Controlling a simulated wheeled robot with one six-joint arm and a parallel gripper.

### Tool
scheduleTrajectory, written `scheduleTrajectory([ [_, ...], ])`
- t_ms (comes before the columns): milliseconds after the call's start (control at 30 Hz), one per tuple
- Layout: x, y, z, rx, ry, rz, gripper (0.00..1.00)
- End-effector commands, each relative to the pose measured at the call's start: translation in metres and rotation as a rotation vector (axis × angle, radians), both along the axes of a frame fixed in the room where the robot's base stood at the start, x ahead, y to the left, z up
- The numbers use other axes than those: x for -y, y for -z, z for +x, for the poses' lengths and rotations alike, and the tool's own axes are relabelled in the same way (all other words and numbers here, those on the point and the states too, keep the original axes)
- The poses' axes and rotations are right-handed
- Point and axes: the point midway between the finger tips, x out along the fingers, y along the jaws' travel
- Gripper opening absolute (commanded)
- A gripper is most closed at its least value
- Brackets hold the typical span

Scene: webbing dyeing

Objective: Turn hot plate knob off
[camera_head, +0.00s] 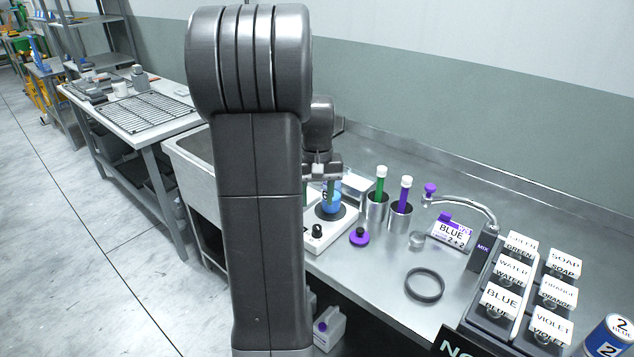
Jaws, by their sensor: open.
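The white hot plate (320,241) stands on the steel counter, partly hidden behind my own arm. Its dark knob (317,230) shows on the front face, just right of my arm link. The way the knob points is too small to tell. A vessel of blue liquid (331,205) stands on the round dark heating top. My gripper (323,186) is over the hot plate, around the upper part of the blue vessel or just in front of it; I cannot tell whether it touches. It is open, and apart from the knob.
Metal cups (376,210) with green and purple tubes stand right of the hot plate. A purple-capped item (359,237), a black ring (425,285), a curved MIX spout (484,245) and a labelled button panel (520,285) are further right. A sink (190,148) lies left.

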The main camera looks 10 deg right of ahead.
Motion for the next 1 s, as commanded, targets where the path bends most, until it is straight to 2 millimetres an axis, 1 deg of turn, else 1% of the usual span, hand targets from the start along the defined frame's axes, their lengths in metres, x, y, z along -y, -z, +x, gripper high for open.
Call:
scheduleTrajectory([
  [33,0.000,-0.011,0.001,0.003,0.000,0.000,0.45],
  [100,0.000,-0.023,0.000,0.003,0.000,0.000,0.45],
  [200,0.000,-0.036,0.001,0.002,0.000,0.000,0.45],
  [400,0.000,-0.046,0.000,0.000,0.000,0.000,0.45],
  [667,0.000,-0.046,0.000,0.000,0.000,0.000,0.45],
  [767,0.000,-0.043,0.000,-0.002,0.000,0.000,0.45],
  [867,0.000,-0.035,0.000,-0.004,0.000,0.000,0.45],
  [1000,0.000,-0.013,-0.001,-0.006,0.000,0.001,0.45],
])
